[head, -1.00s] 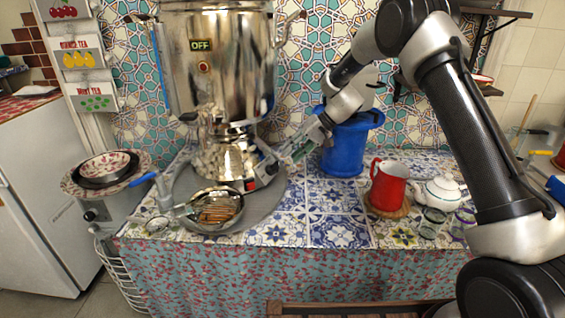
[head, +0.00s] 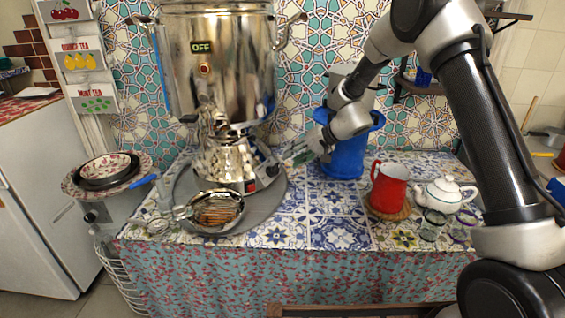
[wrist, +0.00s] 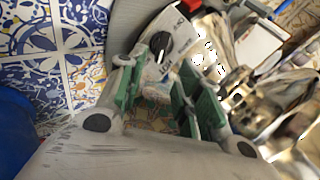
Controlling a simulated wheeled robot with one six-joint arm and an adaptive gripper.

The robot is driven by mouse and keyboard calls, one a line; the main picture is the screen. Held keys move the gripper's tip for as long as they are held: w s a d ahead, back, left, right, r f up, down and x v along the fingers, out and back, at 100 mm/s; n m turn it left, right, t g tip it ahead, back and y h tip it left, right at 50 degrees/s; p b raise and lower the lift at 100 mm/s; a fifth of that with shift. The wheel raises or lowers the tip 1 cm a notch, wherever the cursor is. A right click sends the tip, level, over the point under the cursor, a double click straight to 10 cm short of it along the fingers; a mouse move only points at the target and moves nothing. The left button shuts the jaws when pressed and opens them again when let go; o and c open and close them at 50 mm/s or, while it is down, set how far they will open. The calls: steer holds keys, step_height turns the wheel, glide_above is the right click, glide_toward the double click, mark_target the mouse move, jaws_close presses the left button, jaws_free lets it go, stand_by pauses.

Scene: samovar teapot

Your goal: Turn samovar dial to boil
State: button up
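The samovar (head: 225,65) is a large shiny metal urn with an "OFF" display (head: 201,47) on its front. Its low base has a red switch (head: 250,186), also partly seen in the wrist view (wrist: 186,5). A black dial (wrist: 158,45) sits on a pale panel of that base in the wrist view, pointing obliquely. In the head view the dial is too small to read. My gripper (head: 292,156) is just right of the base. In the wrist view my gripper's green-padded fingers (wrist: 160,78) are apart and empty, with the dial beyond their tips; I see no contact.
A strainer bowl (head: 217,210) sits in front of the samovar. A blue bucket (head: 343,158) stands close behind my gripper. A red pitcher (head: 388,186), white teapot (head: 441,195) and glass (head: 432,225) are at right. Tiled table (head: 330,235) in front is clear.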

mark_target(280, 164)
steer(key=x, duration=0.7)
steer(key=shift+w+a+f, duration=0.15)
steer(key=shift+w+a, duration=0.05)
steer(key=shift+w, duration=0.1)
steer(key=c, duration=0.7)
steer(key=m, duration=0.5)
steer(key=shift+d+f+y, duration=0.25)
steer(key=shift+f+y, duration=0.05)
steer(key=o, duration=0.7)
steer(key=v, duration=1.2)
steer(key=shift+s, duration=0.2)
